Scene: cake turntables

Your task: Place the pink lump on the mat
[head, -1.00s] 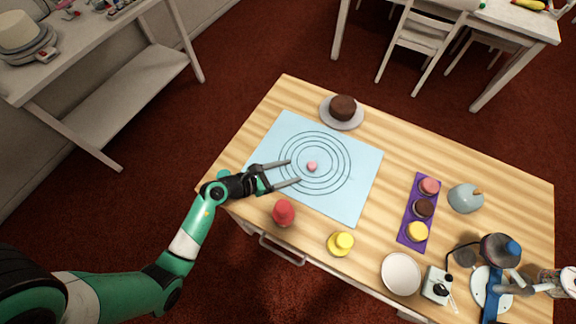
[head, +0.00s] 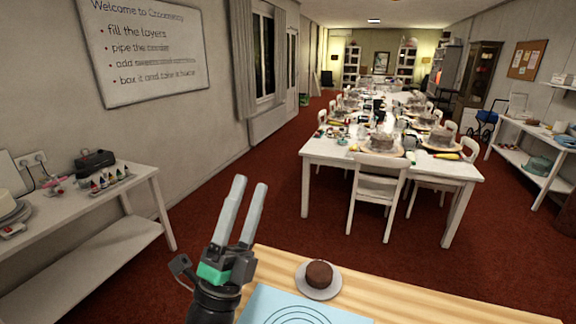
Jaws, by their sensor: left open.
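The light blue mat (head: 268,304) with dark rings shows only its far part at the bottom edge of the head view. The pink lump is out of view now. My left gripper (head: 246,182) is raised at the left of the mat, with its two grey fingers pointing up. The fingers are apart and nothing shows between them. My right gripper is not in view.
A round brown cake (head: 319,273) sits on a grey plate (head: 318,293) behind the mat on the wooden table (head: 400,298). A white side table (head: 85,262) stands at the left. A long white table (head: 420,167) with cakes and chairs stands beyond.

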